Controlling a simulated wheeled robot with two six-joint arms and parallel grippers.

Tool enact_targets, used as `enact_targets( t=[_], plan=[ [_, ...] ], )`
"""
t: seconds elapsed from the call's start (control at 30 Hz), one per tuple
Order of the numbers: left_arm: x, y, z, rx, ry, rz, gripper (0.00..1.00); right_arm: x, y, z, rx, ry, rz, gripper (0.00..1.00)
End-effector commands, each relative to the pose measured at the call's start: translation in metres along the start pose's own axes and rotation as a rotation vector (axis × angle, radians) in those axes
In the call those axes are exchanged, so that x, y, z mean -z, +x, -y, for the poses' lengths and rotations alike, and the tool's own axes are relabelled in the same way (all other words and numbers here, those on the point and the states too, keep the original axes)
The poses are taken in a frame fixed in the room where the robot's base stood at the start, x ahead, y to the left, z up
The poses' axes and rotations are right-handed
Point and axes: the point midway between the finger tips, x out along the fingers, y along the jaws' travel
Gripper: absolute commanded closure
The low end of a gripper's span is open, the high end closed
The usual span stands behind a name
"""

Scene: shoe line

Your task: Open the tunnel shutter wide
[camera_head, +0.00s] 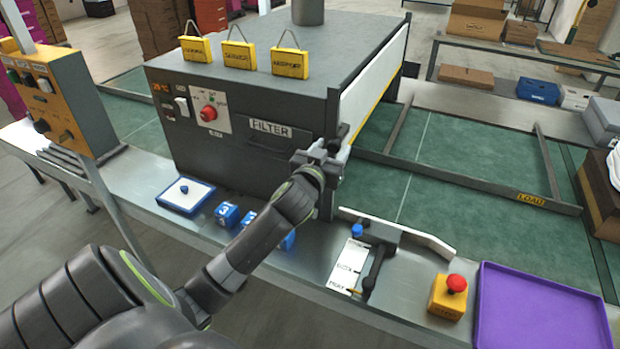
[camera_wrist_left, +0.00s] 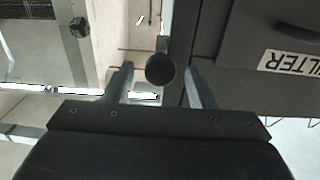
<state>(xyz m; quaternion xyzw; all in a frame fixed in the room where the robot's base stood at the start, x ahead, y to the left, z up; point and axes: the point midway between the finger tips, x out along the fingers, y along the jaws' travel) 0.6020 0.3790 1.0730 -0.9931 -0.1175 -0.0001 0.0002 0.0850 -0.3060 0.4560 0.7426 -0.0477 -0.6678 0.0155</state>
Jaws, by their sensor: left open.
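The tunnel is a dark grey box (camera_head: 235,90) with a FILTER label on its front. Its shutter (camera_head: 372,85) is a pale panel with a yellow lower edge on the box's right side; how far open it is, I cannot tell. My left gripper (camera_head: 322,156) is at the box's front right corner, beside the shutter's near end. Whether the knob belongs to the shutter is unclear. My right gripper does not show.
A green conveyor (camera_head: 455,150) with a LOAD rail runs right of the tunnel. On the front ledge are a black lever (camera_head: 376,268), a red stop button (camera_head: 456,284), a purple tray (camera_head: 540,310) and blue cubes (camera_head: 227,214). A yellow control box (camera_head: 62,100) stands left.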

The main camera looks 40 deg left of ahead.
Motion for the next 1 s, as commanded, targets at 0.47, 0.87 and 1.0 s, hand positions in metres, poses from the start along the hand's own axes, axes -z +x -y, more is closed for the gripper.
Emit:
enact_targets(
  t=[0.47, 0.87, 1.0],
  plan=[
    [-0.002, -0.093, 0.000, -0.001, -0.001, 0.000, 0.48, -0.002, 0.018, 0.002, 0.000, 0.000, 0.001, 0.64],
    [-0.001, -0.149, 0.000, 0.000, 0.001, 0.000, 0.48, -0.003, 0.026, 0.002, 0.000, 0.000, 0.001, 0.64],
    [0.000, -0.152, 0.000, 0.000, 0.001, -0.001, 0.48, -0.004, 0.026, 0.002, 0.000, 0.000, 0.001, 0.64]
  ],
)
